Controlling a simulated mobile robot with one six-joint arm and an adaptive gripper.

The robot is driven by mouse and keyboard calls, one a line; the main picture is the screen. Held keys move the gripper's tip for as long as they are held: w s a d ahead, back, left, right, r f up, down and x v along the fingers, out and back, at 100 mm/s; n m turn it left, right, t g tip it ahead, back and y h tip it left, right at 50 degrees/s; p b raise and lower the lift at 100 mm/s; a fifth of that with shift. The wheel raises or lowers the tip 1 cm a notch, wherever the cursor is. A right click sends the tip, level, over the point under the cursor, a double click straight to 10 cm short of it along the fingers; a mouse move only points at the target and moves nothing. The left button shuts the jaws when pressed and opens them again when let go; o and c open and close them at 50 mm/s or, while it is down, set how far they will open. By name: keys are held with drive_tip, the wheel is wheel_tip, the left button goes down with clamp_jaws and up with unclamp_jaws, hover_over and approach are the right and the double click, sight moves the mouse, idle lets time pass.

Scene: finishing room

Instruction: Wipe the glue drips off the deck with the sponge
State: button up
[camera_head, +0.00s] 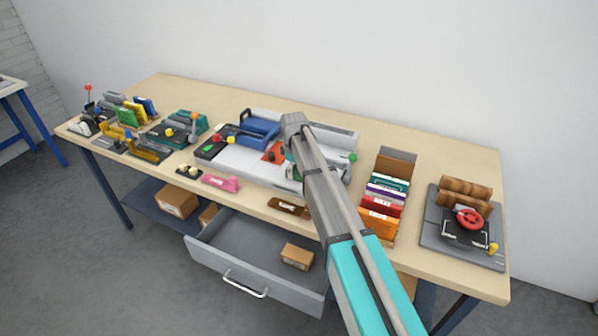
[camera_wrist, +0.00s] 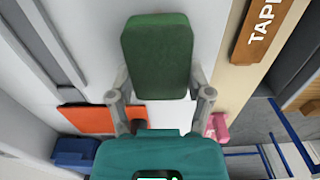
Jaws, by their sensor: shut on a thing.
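My gripper (camera_wrist: 160,88) is shut on a green sponge (camera_wrist: 157,50), with a finger on either side of it in the wrist view. The sponge is over the pale deck (camera_wrist: 95,60); I cannot tell whether it touches it. In the head view the deck (camera_head: 237,160) is a light grey bed at the middle of the bench, and my arm hides part of it and most of the gripper. I cannot make out any glue drips on the visible deck.
An orange-red sheet (camera_wrist: 88,118) lies on the deck near a blue part (camera_wrist: 75,151). A pink item (camera_head: 221,183) and a brown TAPE block (camera_head: 289,207) lie along the bench's front. An open drawer (camera_head: 255,270) juts out below. Upright colored packs (camera_head: 382,204) stand right of my arm.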

drive_tip(key=shift+w+a, duration=0.1)
drive_tip(key=shift+a, duration=0.15)
drive_tip(key=shift+r+p, duration=3.05)
drive_tip(key=shift+r+p, duration=1.5)
drive_tip(key=shift+d+f, duration=0.15)
drive_tip(key=shift+d+f+b, duration=0.1)
drive_tip(key=shift+f+b, duration=0.1)
drive_tip(key=shift+b, duration=0.1)
drive_tip(key=shift+f, duration=0.25)
drive_tip(key=shift+a, duration=0.2)
